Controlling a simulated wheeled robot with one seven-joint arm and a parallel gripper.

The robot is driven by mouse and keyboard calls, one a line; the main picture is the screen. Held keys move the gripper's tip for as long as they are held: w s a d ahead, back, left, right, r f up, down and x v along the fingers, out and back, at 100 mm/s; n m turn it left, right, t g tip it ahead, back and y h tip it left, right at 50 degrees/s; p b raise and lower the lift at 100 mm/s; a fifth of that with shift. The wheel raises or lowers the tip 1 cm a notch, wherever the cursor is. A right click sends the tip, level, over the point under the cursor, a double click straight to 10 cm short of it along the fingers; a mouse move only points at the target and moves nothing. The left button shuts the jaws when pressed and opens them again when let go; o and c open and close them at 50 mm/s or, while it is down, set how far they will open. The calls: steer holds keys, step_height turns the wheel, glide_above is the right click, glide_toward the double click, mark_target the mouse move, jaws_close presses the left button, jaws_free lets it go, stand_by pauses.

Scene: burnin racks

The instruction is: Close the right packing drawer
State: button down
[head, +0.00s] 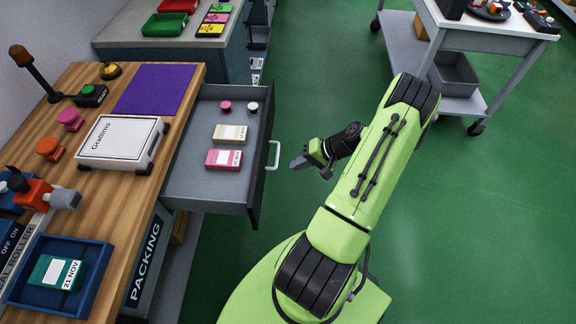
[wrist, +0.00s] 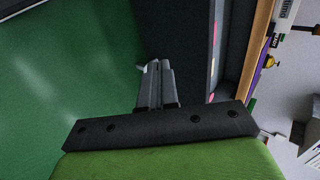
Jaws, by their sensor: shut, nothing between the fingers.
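The packing drawer (head: 190,187) is pulled out from the wooden bench, grey inside with a dark front panel (head: 262,165) and a pale bar handle (head: 275,155). In it are a pink box, a beige box, and two small round items, one pink and one white. My gripper (head: 294,165) is shut and empty, just right of the handle, with a small gap seeming to show. In the wrist view, my fingers (wrist: 157,68) are together, pointing along the dark drawer front (wrist: 185,40); a pale bit of the handle (wrist: 141,68) shows beside the fingertips.
The wooden bench (head: 85,210) holds a white scale (head: 122,140), a purple mat (head: 155,88) and a blue tray (head: 95,293). A grey counter (head: 215,60) stands behind the drawer. A grey cart (head: 480,45) stands at the upper right.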

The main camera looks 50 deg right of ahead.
mark_target(261, 174)
steer(key=x, duration=0.3)
steer(key=r+b+x, duration=0.1)
steer(key=x, duration=0.2)
steer(key=w+a+x, duration=0.1)
steer(key=x, duration=0.2)
steer(key=shift+w+a+r, duration=0.1)
steer(key=shift+w+r, duration=0.05)
steer(key=shift+w+a, duration=0.2)
steer(key=shift+w, duration=0.05)
steer(key=shift+w, duration=0.1)
